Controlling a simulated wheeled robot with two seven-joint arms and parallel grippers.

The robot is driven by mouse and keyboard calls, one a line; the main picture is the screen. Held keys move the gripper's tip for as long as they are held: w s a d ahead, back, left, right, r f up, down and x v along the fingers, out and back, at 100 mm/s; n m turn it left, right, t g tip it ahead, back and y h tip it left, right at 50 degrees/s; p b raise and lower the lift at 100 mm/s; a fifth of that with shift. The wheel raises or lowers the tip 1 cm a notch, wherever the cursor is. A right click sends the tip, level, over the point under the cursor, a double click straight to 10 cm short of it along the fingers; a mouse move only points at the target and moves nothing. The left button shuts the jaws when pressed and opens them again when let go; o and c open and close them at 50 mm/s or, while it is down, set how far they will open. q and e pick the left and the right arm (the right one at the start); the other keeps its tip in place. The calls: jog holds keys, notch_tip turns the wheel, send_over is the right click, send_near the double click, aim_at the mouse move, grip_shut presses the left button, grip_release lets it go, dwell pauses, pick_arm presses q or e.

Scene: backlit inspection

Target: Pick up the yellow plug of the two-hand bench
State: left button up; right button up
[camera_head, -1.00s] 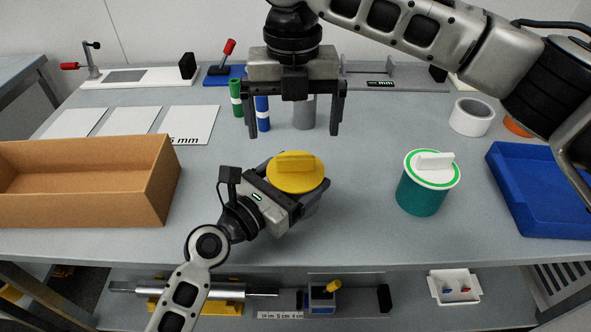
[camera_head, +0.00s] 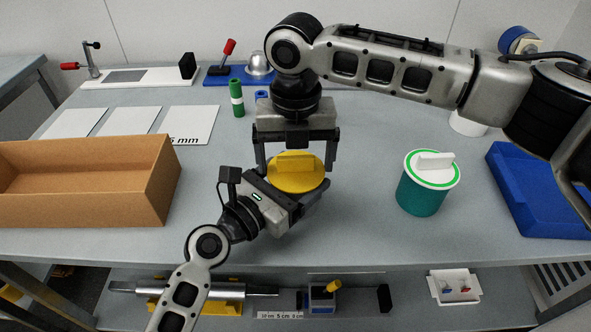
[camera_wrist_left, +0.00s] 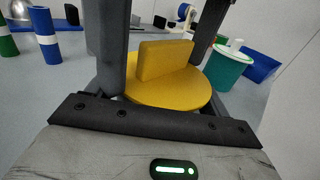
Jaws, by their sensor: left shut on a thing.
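The yellow plug (camera_head: 296,176) is a round disc with an upright grip ridge, on top of a mostly hidden grey body. My left gripper (camera_head: 300,195) is shut on that body, just below the disc. My right gripper (camera_head: 295,166) is above the plug from behind, pointing down, with its fingers apart on either side of the ridge. In the left wrist view the plug (camera_wrist_left: 165,75) lies ahead, and the right gripper's two dark fingers (camera_wrist_left: 160,65) come down left and right of the ridge. I see no contact with the ridge.
A teal pot (camera_head: 422,193) with a green-and-white lid stands to the right, beside a blue tray (camera_head: 545,205). A cardboard box (camera_head: 85,210) stands at the left. Green (camera_head: 237,98) and blue (camera_head: 262,95) cylinders stand behind my right gripper.

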aim_at(296, 157)
pick_arm(q)
jog(key=shift+s+f, duration=0.1)
jog(key=shift+f, duration=0.25)
pick_arm(e)
jog(key=shift+c, duration=0.4)
jog(key=shift+r, duration=0.1)
jog(key=shift+r, duration=0.35)
notch_tip(296, 157, up, 9)
jog(key=shift+r, duration=0.1)
pick_arm(q)
jog(key=o, duration=1)
jog(key=shift+o, duration=0.3)
jog(key=shift+r, duration=0.15)
